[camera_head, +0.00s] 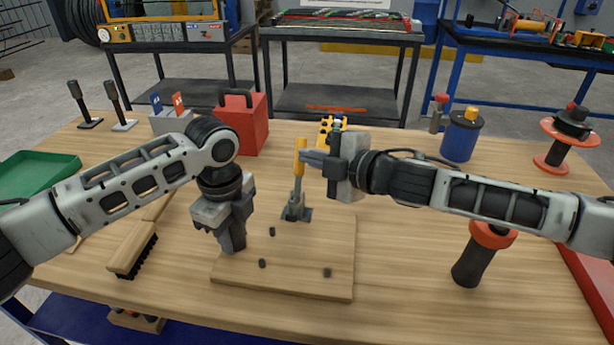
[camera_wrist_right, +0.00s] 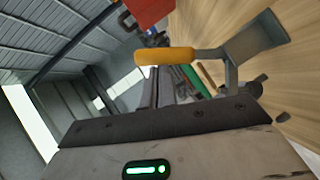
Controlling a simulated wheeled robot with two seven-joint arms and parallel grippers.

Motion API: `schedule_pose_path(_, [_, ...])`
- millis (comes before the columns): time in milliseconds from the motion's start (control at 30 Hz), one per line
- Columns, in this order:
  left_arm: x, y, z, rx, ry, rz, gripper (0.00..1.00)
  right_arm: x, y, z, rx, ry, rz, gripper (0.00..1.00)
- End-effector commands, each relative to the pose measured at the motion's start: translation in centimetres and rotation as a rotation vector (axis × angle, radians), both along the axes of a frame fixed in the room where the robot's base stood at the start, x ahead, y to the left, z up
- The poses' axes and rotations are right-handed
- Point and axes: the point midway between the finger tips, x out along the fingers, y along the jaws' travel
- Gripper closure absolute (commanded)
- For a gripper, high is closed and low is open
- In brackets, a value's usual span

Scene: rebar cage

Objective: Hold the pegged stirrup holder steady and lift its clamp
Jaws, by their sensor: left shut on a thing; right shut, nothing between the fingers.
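The pegged stirrup holder (camera_head: 300,282) is a flat wooden board with short dark pegs, lying on the table. Its toggle clamp (camera_head: 296,211) stands at the back of the board, with the yellow-tipped lever (camera_head: 300,158) upright. The lever's yellow grip also shows in the right wrist view (camera_wrist_right: 166,56). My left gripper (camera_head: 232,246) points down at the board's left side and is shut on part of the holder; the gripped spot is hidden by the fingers. My right gripper (camera_head: 308,158) is shut and empty, its fingertips beside the yellow grip; whether they touch cannot be told.
A wooden brush (camera_head: 133,248) lies left of the board. A red-collared black tool (camera_head: 480,255) stands at right. A green tray (camera_head: 35,175) sits far left.

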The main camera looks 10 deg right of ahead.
Motion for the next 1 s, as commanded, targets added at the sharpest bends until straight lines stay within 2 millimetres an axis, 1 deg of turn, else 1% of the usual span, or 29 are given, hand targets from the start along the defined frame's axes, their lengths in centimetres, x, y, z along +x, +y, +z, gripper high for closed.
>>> schedule_pose_path(100, [0.0, -0.1, 0.1, -0.003, -0.001, -0.005, 1.00, 1.1, -0.3, 0.0, 0.007, 0.020, 0.002, 1.00])
schedule_pose_path(267, [0.0, -0.1, 0.1, -0.003, -0.001, -0.005, 1.00, 2.4, -0.7, -0.5, 0.042, 0.120, 0.000, 1.00])
schedule_pose_path(500, [0.0, -0.1, 0.1, -0.003, -0.001, -0.005, 1.00, 3.9, -1.2, -1.7, 0.044, 0.127, 0.000, 1.00])
schedule_pose_path(700, [0.0, -0.1, 0.1, -0.003, -0.001, -0.005, 1.00, 4.8, -1.5, -2.6, 0.045, 0.127, 0.001, 1.00])
schedule_pose_path(1000, [0.0, -0.1, 0.1, -0.003, -0.001, -0.004, 1.00, 5.4, -1.8, -3.5, 0.045, 0.126, 0.001, 1.00])
